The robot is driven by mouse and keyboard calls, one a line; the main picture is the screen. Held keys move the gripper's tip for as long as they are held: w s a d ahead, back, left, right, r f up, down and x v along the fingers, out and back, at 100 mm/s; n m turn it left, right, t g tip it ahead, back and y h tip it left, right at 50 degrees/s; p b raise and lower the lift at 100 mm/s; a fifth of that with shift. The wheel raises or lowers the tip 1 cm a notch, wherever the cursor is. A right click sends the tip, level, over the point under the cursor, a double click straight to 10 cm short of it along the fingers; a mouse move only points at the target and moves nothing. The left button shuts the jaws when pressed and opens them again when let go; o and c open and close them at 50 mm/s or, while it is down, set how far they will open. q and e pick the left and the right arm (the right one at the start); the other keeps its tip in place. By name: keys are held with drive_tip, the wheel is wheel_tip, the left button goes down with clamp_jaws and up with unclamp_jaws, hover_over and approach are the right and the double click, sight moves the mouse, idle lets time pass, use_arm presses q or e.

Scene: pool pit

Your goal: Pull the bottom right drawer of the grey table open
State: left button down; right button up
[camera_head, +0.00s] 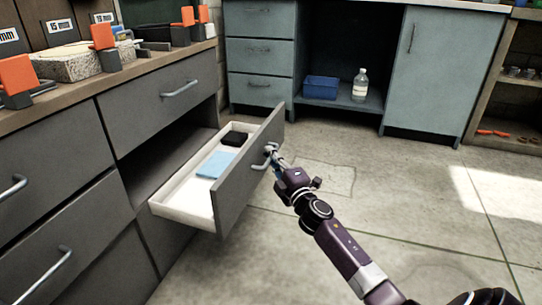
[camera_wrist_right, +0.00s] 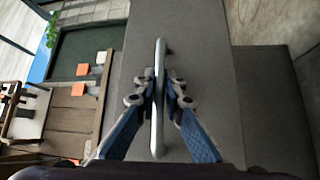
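The grey table (camera_head: 130,175) stands at the left in the head view. Its lower right drawer (camera_head: 232,180) is pulled well out, showing a white inside with a light blue flat item (camera_head: 216,164) and a black item (camera_head: 234,138). My right gripper (camera_head: 272,153) is at the drawer's metal handle (camera_head: 258,165). In the right wrist view the blue fingers of my right gripper (camera_wrist_right: 160,88) are closed in on both sides of the handle bar (camera_wrist_right: 158,125). My left gripper is not in view.
Orange-and-black items (camera_head: 103,42) and a stone block (camera_head: 75,63) lie on the tabletop. A blue-grey cabinet (camera_head: 440,75) stands at the back, with a blue bin (camera_head: 320,87) and a bottle (camera_head: 360,86) in its open bay. The floor right of the drawer is clear.

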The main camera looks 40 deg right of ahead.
drive_tip(key=shift+o, duration=0.4)
drive_tip(key=s+a+f, duration=0.1)
drive_tip(key=s, duration=1)
drive_tip(key=shift+s+a+f, duration=0.35)
drive_tip(key=shift+s+a, duration=0.05)
